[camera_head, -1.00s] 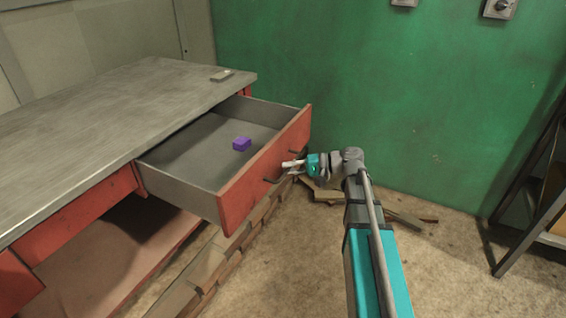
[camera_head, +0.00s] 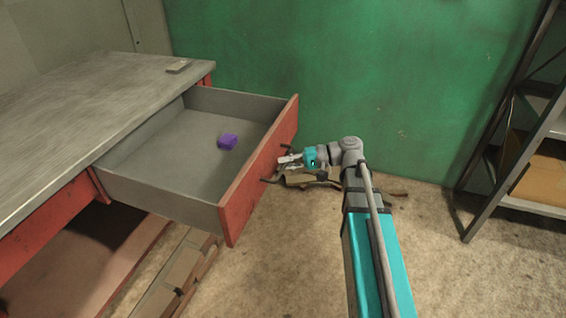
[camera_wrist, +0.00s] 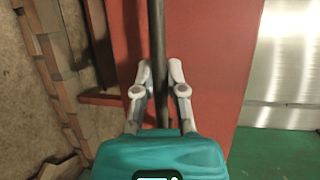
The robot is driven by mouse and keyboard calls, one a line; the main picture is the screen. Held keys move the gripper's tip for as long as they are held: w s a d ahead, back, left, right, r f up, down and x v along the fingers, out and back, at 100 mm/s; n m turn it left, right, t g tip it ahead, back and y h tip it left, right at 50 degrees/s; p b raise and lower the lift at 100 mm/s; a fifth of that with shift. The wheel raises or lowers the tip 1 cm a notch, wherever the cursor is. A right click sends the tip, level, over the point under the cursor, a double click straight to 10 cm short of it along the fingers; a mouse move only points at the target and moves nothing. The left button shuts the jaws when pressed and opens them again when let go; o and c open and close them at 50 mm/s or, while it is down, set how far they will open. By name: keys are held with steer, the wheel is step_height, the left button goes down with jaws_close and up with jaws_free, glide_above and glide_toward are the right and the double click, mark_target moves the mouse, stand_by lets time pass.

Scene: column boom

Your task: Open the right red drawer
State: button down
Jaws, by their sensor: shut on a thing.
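The right red drawer (camera_head: 255,178) stands far out from the workbench, with its grey inside in view. My gripper (camera_head: 287,161) is at the drawer's front, shut on the dark bar handle (camera_head: 268,180). In the wrist view, the fingers of my gripper (camera_wrist: 156,85) close on both sides of the handle (camera_wrist: 157,40), with the red drawer front (camera_wrist: 215,60) behind. The exact finger contact is small in the head view.
The workbench (camera_head: 75,110) has a grey top with a small flat item (camera_head: 179,66) near its back corner. A green wall (camera_head: 330,80) stands behind. A dark shelf rack (camera_head: 480,175) is at the right. Wood pieces lie on the floor by the bench. Open floor lies in front.

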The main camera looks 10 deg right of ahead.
steer(key=c, duration=0.7)
jaws_free()
steer(key=shift+w+a, duration=0.1)
steer(key=shift+w, duration=0.05)
steer(key=shift+s, duration=0.3)
